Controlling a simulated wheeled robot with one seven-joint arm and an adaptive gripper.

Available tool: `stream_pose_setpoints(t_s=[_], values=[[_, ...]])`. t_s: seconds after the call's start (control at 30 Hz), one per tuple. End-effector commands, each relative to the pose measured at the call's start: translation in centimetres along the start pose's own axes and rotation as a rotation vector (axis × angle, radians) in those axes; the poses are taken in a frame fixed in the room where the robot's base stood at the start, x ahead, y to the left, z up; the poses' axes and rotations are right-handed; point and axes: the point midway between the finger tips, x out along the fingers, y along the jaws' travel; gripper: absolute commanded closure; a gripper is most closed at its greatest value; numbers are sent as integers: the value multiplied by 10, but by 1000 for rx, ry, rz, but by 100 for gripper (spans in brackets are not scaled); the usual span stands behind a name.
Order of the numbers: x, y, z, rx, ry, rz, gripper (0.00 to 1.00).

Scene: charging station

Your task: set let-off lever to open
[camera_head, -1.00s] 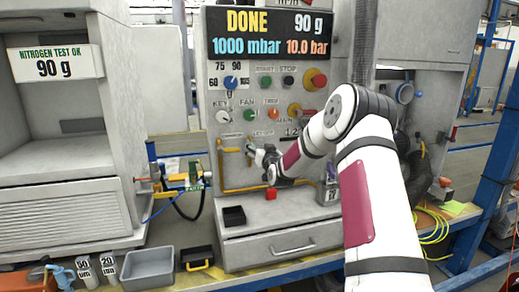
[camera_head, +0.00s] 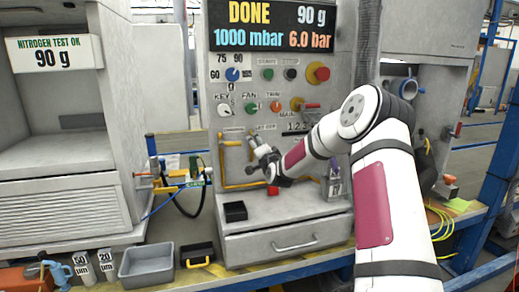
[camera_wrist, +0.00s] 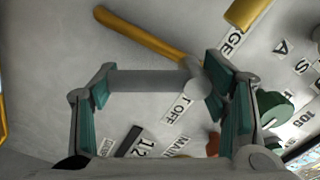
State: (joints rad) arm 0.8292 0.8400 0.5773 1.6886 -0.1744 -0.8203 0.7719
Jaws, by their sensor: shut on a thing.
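The let-off lever (camera_wrist: 150,80) shows in the wrist view as a grey bar with a rounded end, lying across the space between the finger pads. My gripper (camera_wrist: 155,90) has green pads on both sides and is shut on it. Beside it is a yellow-orange bar (camera_wrist: 150,35); I cannot tell if it belongs to the lever or the piping. The let-off label (camera_wrist: 178,108) is partly hidden below it.
The control panel (camera_head: 212,110) carries several knobs and a display (camera_head: 270,27) reading DONE, 90 g, 1000 mbar, 6.0 bar. Yellow pipes (camera_head: 222,165) run beside my gripper. A red block (camera_head: 273,190) and a black tray (camera_head: 235,211) sit on the ledge below.

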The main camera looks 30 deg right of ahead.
Motion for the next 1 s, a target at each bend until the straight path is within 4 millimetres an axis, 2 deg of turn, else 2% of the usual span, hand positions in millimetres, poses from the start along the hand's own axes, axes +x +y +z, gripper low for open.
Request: stream_pose_setpoints(t_s=[0.5,1.0], values=[[0,-1,10,398,2,0,83],[0,-3,14,514,1,0,83]])
